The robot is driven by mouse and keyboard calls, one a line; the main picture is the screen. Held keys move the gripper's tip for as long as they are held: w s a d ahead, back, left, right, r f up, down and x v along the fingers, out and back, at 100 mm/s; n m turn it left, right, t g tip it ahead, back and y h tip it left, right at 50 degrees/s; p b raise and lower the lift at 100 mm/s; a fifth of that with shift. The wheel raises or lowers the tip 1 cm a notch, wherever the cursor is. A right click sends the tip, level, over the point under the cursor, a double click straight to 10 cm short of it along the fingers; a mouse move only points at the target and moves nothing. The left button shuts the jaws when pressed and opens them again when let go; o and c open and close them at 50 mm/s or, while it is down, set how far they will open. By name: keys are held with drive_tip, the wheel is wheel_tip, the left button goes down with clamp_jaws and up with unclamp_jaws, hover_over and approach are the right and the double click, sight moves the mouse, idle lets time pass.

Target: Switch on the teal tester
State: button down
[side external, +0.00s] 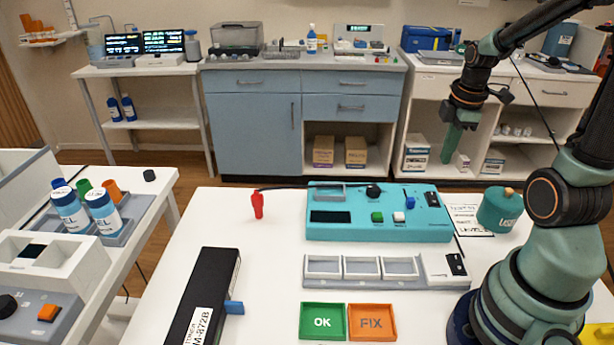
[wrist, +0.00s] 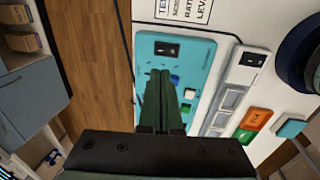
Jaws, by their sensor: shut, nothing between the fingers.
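The teal tester (side external: 355,232) lies on the white table. A black rocker switch (side external: 432,199) sits at its right end, and the switch also shows uncovered in the wrist view (wrist: 167,48). The tester also has a dark screen (side external: 330,216), a black knob (side external: 373,190), and green (side external: 377,217), white (side external: 398,217) and blue (side external: 410,202) buttons. My gripper (side external: 449,158) is shut and empty, pointing down, in the air above the tester's right part. In the wrist view its green fingertips (wrist: 160,74) cover part of the tester beside the switch. The rocker's position is too small to tell.
In front of the tester is a white three-bay tray (side external: 435,284) with its own black switch (side external: 456,264). Green OK (side external: 322,338) and orange FIX (side external: 372,338) trays lie nearer.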

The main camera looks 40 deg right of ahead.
sight(432, 195)
drive_tip(key=f, duration=0.6)
drive_tip(key=w+d+f, duration=0.1)
drive_tip(key=f, duration=0.3)
drive_tip(key=shift+f, duration=0.2)
idle(0.3)
drive_tip(key=shift+s, duration=0.1)
drive_tip(key=shift+s+a+r, duration=0.15)
drive_tip(key=shift+s+a, duration=0.3)
drive_tip(key=shift+a, duration=0.05)
wheel_tip(432, 195, up, 14)
drive_tip(key=s+a, duration=0.1)
drive_tip(key=shift+s+a, duration=0.2)
idle(0.6)
